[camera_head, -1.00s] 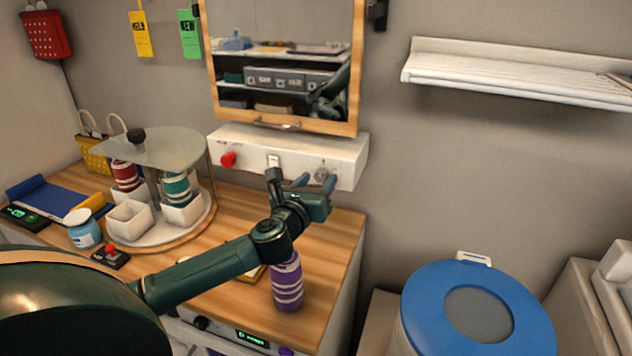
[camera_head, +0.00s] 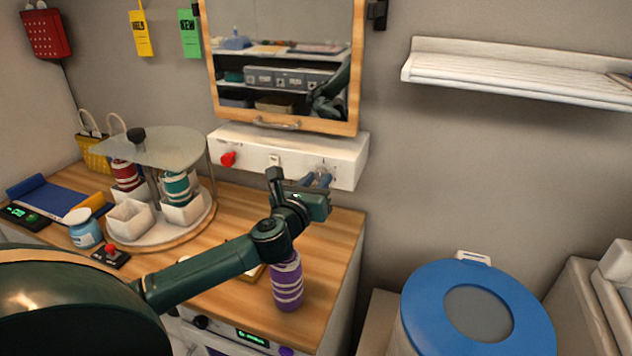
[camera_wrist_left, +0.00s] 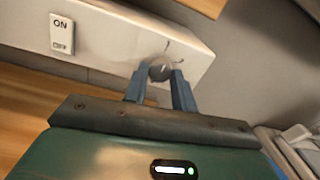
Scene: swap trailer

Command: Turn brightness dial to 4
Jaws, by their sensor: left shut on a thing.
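The white control box (camera_head: 345,155) is on the wall under the framed mirror. At its right end is a round grey dial (camera_wrist_left: 160,71), seen in the left wrist view with a thin mark on the box above it. My left gripper (camera_head: 317,178) is at the front of the box. Its two blue fingers (camera_wrist_left: 160,76) are shut on the dial, one on each side. In the head view the fingers partly hide the dial, and I cannot read its numbers or setting. My right gripper is not in view.
A red knob (camera_head: 228,159) and a white on/off switch (camera_wrist_left: 61,34) are on the same box. A purple striped bottle (camera_head: 287,282) stands under my left forearm. A round carousel (camera_head: 160,235) stands at left, and a blue-lidded bin (camera_head: 425,300) at right.

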